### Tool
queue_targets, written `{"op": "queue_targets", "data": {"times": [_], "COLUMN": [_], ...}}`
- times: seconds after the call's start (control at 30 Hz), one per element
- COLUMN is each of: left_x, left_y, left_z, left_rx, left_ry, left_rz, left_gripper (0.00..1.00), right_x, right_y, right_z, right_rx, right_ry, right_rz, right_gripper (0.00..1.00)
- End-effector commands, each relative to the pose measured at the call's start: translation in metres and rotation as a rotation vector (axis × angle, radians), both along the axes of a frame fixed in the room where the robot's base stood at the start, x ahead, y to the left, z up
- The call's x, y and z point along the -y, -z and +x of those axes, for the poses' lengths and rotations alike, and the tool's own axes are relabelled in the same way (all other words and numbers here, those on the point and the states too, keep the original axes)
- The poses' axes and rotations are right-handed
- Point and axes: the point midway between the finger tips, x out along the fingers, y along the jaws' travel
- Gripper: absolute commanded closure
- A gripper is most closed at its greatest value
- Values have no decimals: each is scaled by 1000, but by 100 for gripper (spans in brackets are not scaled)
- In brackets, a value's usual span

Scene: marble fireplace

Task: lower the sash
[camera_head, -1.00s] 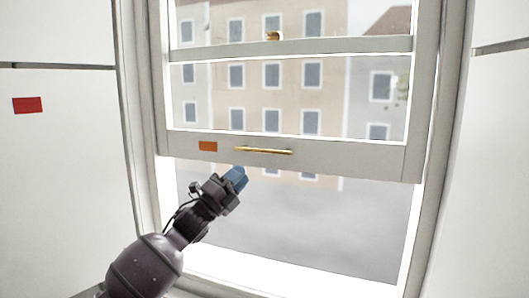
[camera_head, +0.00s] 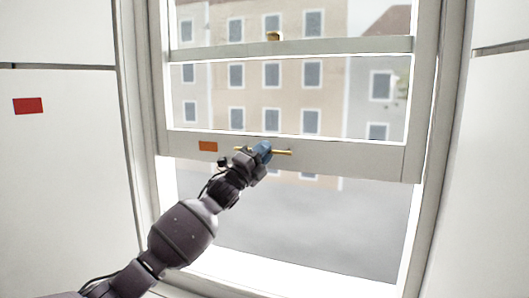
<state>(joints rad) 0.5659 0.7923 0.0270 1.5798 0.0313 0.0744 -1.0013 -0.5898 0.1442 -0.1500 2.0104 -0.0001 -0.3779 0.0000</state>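The lower sash (camera_head: 345,158) of the window is raised, with an open gap below its bottom rail. A thin brass handle (camera_head: 283,152) runs level along that rail. My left gripper (camera_head: 264,151), with blue fingertips, is at the handle and covers its middle part. Both ends of the handle show on either side of the fingers. Whether the fingers are closed around the bar or only in front of it cannot be made out. My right gripper is not in view.
An orange patch (camera_head: 208,146) is on the sash rail left of the handle. A brass catch (camera_head: 273,36) sits on the upper rail. The white sill (camera_head: 300,278) below the gap is clear. A red patch (camera_head: 28,105) marks the left wall panel.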

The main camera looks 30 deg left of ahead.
Motion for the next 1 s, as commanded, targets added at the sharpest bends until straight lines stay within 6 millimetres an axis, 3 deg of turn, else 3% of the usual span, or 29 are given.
{"op": "queue_targets", "data": {"times": [0.27,0.43,0.73,0.87,1.0], "left_x": [0,0,0,0,1], "left_y": [-1,0,1,13,43], "left_z": [1,1,1,1,2], "left_rx": [0,0,-1,-4,-11], "left_ry": [0,0,0,1,1], "left_rz": [0,0,-1,-2,-3], "left_gripper": [78,100,100,100,100], "right_x": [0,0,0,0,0], "right_y": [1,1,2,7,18], "right_z": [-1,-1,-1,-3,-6], "right_rx": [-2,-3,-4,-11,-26], "right_ry": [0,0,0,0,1], "right_rz": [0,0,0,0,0], "right_gripper": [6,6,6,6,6]}}
